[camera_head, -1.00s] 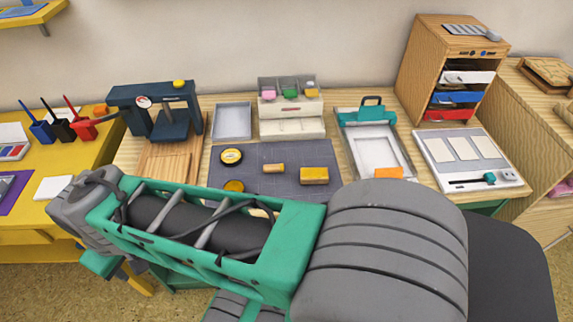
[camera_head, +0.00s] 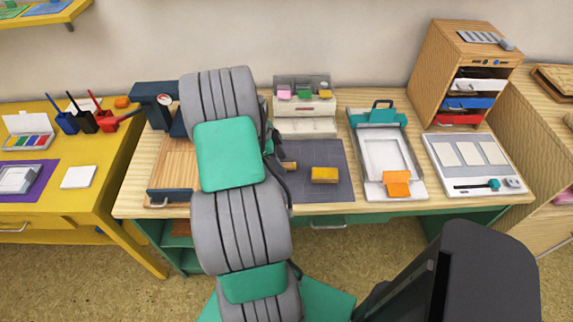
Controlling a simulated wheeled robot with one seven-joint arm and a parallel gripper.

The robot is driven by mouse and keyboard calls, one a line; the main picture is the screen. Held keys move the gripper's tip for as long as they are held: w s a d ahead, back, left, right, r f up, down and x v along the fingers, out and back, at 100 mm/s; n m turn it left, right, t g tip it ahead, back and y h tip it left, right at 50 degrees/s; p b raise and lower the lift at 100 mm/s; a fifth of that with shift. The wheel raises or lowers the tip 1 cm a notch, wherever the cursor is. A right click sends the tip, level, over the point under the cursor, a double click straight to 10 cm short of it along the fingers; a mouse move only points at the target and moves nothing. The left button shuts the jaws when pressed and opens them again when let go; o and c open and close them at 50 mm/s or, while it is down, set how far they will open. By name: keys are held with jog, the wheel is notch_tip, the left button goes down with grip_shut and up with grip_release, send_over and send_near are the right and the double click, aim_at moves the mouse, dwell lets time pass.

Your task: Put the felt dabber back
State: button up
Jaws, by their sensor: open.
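I cannot tell for certain which thing is the felt dabber. A small tan wooden piece (camera_head: 289,165) lies on the dark grey mat (camera_head: 327,188), partly covered by my arm. A yellow-orange block (camera_head: 325,175) sits to its right on the mat. A three-part rack (camera_head: 301,108) behind the mat holds pink, green and yellow pieces. My arm reaches up over the left part of the mat and hides my gripper. The round yellow tins seen earlier on the mat's left are hidden behind the arm.
A teal-topped tray (camera_head: 378,150) with an orange piece (camera_head: 397,184) stands right of the mat. Further right are a white slider board (camera_head: 474,165) and a wooden drawer cabinet (camera_head: 467,75). A dark press (camera_head: 153,103) stands at left.

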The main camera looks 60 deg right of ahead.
jog(key=shift+s+d+f, duration=0.2)
jog(key=shift+s+f, duration=0.05)
jog(key=shift+f, duration=0.4)
grip_shut()
